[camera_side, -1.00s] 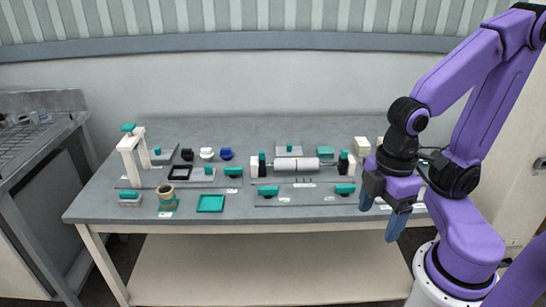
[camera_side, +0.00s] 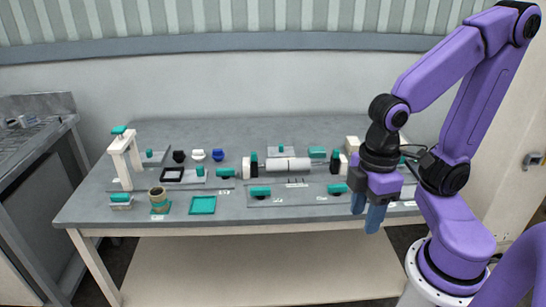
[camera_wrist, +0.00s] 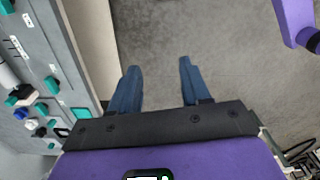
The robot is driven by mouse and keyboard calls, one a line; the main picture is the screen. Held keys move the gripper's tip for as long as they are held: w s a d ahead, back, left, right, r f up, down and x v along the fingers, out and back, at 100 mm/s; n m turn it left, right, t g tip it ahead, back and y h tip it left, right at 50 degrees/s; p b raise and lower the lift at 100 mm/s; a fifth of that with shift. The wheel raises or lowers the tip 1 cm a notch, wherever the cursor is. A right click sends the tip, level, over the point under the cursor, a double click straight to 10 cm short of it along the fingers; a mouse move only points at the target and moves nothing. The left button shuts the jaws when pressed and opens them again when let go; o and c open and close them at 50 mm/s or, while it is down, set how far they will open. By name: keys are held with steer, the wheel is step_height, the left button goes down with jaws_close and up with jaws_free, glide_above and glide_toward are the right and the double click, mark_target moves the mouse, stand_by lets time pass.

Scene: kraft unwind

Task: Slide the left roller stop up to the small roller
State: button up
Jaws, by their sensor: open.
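A white small roller (camera_side: 288,164) lies on its side in a stand at the middle of the table. To its left stands a black upright piece with a teal top (camera_side: 254,163), which looks like the left roller stop. A small gap seems to lie between it and the roller's left end. A similar black and teal piece (camera_side: 335,161) stands at the roller's right. My gripper (camera_side: 366,212) is open and empty, pointing down at the table's front right edge, well away from the stop. In the wrist view its blue fingers (camera_wrist: 158,66) are apart over bare floor.
Teal-handled pieces (camera_side: 261,191) sit in front of the roller. A white bracket (camera_side: 126,158), a brown roll (camera_side: 158,194) and a teal tray (camera_side: 202,205) stand at the left. Small knobs (camera_side: 198,155) stand behind. The table's back (camera_side: 230,130) is clear.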

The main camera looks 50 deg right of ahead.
steer(key=w+a+m+g+y, duration=0.1)
steer(key=w+a+m+y, duration=0.15)
steer(key=w+m, duration=0.9)
steer(key=m+t+y, duration=0.4)
steer(key=m+t, duration=0.4)
steer(key=m, duration=1.9)
glide_above(254, 153)
steer(key=s+d, duration=0.8)
steer(key=d, duration=0.1)
step_height(254, 153, down, 4)
steer(key=shift+h, duration=0.25)
steer(key=x, duration=1.1)
steer(key=s+x, duration=0.1)
steer(key=x, duration=0.5)
steer(key=shift+w+a+f, duration=0.15)
steer(key=shift+a+f, duration=0.05)
steer(key=shift+f, duration=0.25)
steer(key=shift+c, duration=0.3)
